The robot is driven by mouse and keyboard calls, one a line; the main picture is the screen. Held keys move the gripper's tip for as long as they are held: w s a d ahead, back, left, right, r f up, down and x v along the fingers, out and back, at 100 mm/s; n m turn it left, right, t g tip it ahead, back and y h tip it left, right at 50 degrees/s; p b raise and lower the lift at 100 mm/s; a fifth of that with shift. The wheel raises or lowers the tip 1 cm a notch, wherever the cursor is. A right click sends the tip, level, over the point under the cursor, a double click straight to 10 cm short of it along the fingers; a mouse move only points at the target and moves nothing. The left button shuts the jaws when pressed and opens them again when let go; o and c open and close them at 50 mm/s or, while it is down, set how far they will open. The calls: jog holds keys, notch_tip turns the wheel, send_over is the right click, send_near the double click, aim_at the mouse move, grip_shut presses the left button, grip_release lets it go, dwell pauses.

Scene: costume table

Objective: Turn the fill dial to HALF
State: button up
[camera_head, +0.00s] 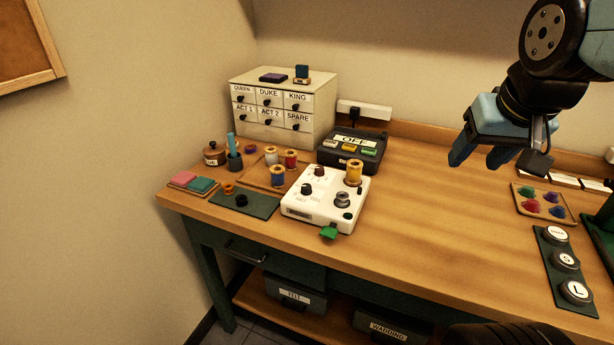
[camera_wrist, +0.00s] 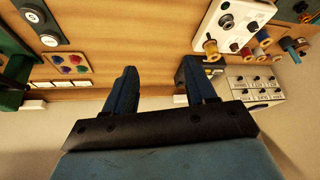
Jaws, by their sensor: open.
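A white bobbin-winder-like unit (camera_head: 325,202) stands on the table left of centre, with a gold spool at its back right and a green tab at its front. Its top carries a black dial (camera_head: 307,189) at the left and a dark reddish knob (camera_head: 320,171) at the back. The printing around both is too small to read, so I cannot tell the fill dial or its setting. The unit (camera_wrist: 228,42) also shows upper right in the wrist view. My gripper (camera_head: 480,157) is open and empty, raised well right of the unit. Its spread fingers (camera_wrist: 160,88) show in the wrist view.
A dark box with an OFF display (camera_head: 353,141) stands behind the unit. A labelled drawer cabinet (camera_head: 284,110) is at the back left. Spools, a green mat (camera_head: 262,207) and a pot sit left. A tray of coloured pieces (camera_head: 544,202) lies right. The middle table is clear.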

jog(key=w+a+g, duration=0.1)
jog(key=w+a, duration=0.3)
jog(key=w, duration=0.2)
jog(key=m+g, duration=0.4)
send_over(306, 185)
notch_tip(306, 185, down, 8)
notch_tip(306, 185, down, 13)
jog(key=shift+s+f, duration=0.15)
jog(key=shift+f, duration=0.05)
jog(key=shift+c, duration=0.4)
jog(key=c, duration=0.9)
jog(key=shift+c, duration=0.3)
jog(key=shift+n, duration=0.3)
grip_shut()
